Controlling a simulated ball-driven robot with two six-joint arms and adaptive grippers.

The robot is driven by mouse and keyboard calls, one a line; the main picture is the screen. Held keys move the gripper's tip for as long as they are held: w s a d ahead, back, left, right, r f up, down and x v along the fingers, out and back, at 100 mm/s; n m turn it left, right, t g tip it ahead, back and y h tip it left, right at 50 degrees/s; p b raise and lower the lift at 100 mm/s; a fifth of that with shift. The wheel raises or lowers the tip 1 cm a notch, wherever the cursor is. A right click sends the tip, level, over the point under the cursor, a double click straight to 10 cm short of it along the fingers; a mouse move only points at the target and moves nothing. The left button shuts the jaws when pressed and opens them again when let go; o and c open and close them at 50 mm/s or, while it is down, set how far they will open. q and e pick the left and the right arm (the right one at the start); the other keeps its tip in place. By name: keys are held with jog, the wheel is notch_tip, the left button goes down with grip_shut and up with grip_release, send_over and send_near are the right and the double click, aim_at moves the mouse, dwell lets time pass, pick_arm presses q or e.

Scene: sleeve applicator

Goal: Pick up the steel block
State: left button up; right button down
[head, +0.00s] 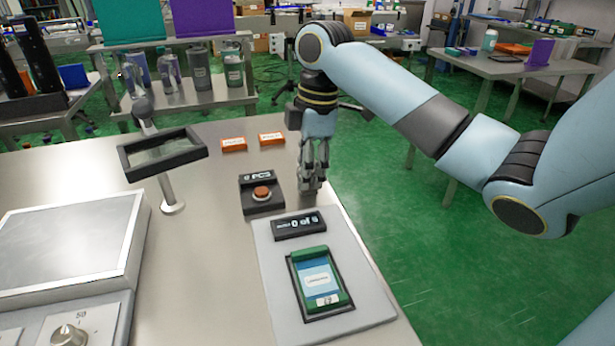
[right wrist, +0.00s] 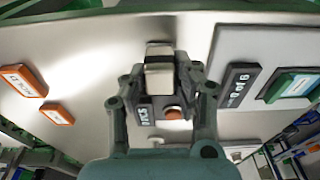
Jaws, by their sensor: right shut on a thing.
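My right gripper (head: 311,180) reaches down near the right edge of the steel table, just right of the black button box. In the right wrist view my right gripper (right wrist: 159,76) has its fingers on both sides of the steel block (right wrist: 159,74), a pale metallic piece with a darker top end. The gripper is shut on the block. In the head view the fingers mostly hide the block. I cannot tell whether its lower end touches the table. My left gripper is not in view.
The button box (head: 262,194) has an orange button. A pale board (head: 362,262) holds a counter display (head: 299,225) and a green-framed tray (head: 319,283). Two orange labelled boxes (head: 233,144) (head: 271,138) lie behind. A framed stand (head: 163,154) and large plate (head: 68,240) are left.

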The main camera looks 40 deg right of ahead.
jog(key=shift+r, duration=0.1)
jog(key=shift+r, duration=0.45)
jog(key=r, duration=0.3)
jog(key=shift+s+d+r+p, duration=0.25)
jog(key=shift+s+r+p, duration=0.1)
jog(key=shift+s, duration=0.05)
jog(key=s+d+r+p, duration=0.2)
jog(key=s+r, duration=0.4)
jog(key=s, duration=0.4)
jog(key=shift+s+d+r+p, duration=0.15)
jog(key=shift+s+p, duration=0.1)
jog(key=shift+p, duration=0.4)
